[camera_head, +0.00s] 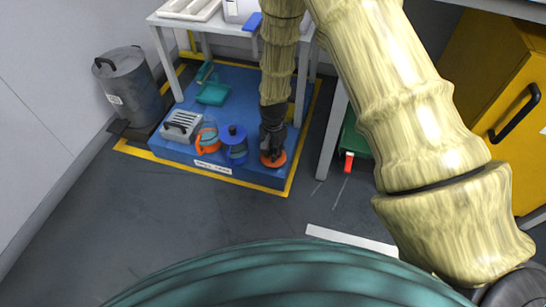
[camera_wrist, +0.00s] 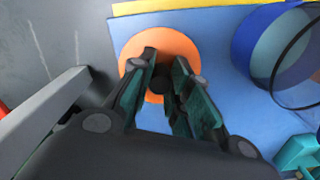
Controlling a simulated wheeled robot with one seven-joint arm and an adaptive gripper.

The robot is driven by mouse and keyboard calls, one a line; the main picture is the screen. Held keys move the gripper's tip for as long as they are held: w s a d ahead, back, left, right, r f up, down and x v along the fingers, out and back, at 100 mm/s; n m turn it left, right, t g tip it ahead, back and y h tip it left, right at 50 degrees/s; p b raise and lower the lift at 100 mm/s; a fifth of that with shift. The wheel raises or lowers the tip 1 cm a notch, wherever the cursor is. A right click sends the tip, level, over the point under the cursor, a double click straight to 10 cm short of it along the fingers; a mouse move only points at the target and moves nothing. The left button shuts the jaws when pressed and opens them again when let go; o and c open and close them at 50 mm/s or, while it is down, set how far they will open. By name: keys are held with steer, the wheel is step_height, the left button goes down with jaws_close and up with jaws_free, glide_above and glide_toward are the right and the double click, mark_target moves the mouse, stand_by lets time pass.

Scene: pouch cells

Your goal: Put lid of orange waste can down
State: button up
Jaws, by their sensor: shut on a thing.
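The orange lid (camera_head: 279,161) is a flat disc at the front right part of the blue platform (camera_head: 262,178). In the wrist view the lid (camera_wrist: 184,47) lies flat below my fingers, over the blue surface. I cannot tell whether it touches the platform. My gripper (camera_head: 271,150) points down and is shut on the lid's dark knob. The fingers (camera_wrist: 165,77) hide most of the knob in the wrist view. The orange waste can (camera_head: 207,142) stands on the platform to the left, beyond a blue can (camera_head: 236,153); its top looks open.
A grey slotted box (camera_head: 181,126) and a teal dustpan (camera_head: 213,94) are on the platform's left and back. A white table (camera_head: 233,29) stands over the back, with a leg close to my gripper. A metal bin (camera_head: 130,85) stands left.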

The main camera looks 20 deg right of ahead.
steer(key=shift+f+b, duration=0.5)
steer(key=shift+f, duration=0.5)
jaws_close()
steer(key=shift+f, duration=0.1)
steer(key=o, duration=0.9)
jaws_free()
step_height(320, 180, up, 12)
steer(key=p, duration=0.7)
steer(key=s+d+f+n, duration=0.1)
steer(key=s+f+n, duration=0.1)
steer(key=s+f, duration=0.4)
steer(key=s+d+f+n, duration=0.15)
steer(key=s+f, duration=0.25)
steer(key=s, duration=0.5)
steer(key=s+n, duration=0.2)
steer(key=s, duration=0.5)
steer(key=s+f+n, duration=0.1)
steer(key=s+n, duration=0.2)
steer(key=s, duration=0.4)
steer(key=s+f+n, duration=0.1)
steer(key=s+n, duration=0.1)
steer(key=s, duration=0.5)
steer(key=shift+s+d, duration=0.2)
steer(key=shift+d, duration=0.2)
